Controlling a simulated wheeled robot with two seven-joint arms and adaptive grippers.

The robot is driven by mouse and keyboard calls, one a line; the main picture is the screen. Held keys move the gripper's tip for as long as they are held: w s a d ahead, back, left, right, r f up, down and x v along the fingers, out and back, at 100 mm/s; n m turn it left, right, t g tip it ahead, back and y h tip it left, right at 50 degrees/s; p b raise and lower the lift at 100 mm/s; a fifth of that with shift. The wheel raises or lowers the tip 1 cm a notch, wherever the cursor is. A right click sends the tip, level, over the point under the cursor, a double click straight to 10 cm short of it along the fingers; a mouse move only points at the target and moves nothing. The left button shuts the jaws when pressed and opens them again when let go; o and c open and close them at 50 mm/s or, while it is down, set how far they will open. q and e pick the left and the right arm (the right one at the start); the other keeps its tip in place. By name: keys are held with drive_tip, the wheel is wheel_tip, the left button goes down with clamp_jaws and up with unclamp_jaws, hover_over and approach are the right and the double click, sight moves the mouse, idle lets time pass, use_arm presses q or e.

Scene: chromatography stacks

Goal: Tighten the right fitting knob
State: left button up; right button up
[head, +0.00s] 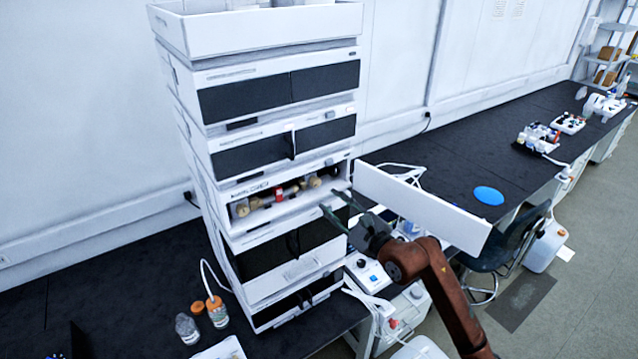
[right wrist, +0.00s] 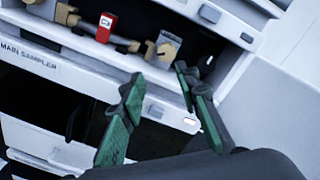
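The right fitting knob, a brass-coloured piece (head: 314,181), sits at the right end of the open compartment in the white instrument stack. It also shows in the right wrist view (right wrist: 167,46), just beyond my fingertips. A red-banded part (right wrist: 106,27) lies left of it on the same brass column, and another brass fitting (head: 241,210) is at the left end. My right gripper (head: 330,202) is in front of the compartment's right side. Its green-padded fingers (right wrist: 158,78) are spread with nothing between them, apart from the knob. My left gripper is not seen.
The compartment's white door (head: 425,210) stands swung open to the right, close to my right arm. Orange-capped bottles (head: 216,311) stand at lower left.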

sight(317, 183)
drive_tip(key=shift+n, duration=0.4)
drive_tip(key=x, duration=0.2)
drive_tip(key=r+p+x, duration=0.1)
drive_tip(key=x, duration=0.4)
drive_tip(key=shift+w+a+r+p, duration=0.15)
drive_tip(key=shift+w+r+p, duration=0.15)
drive_tip(key=shift+w+r, duration=0.1)
drive_tip(key=shift+c, duration=0.7)
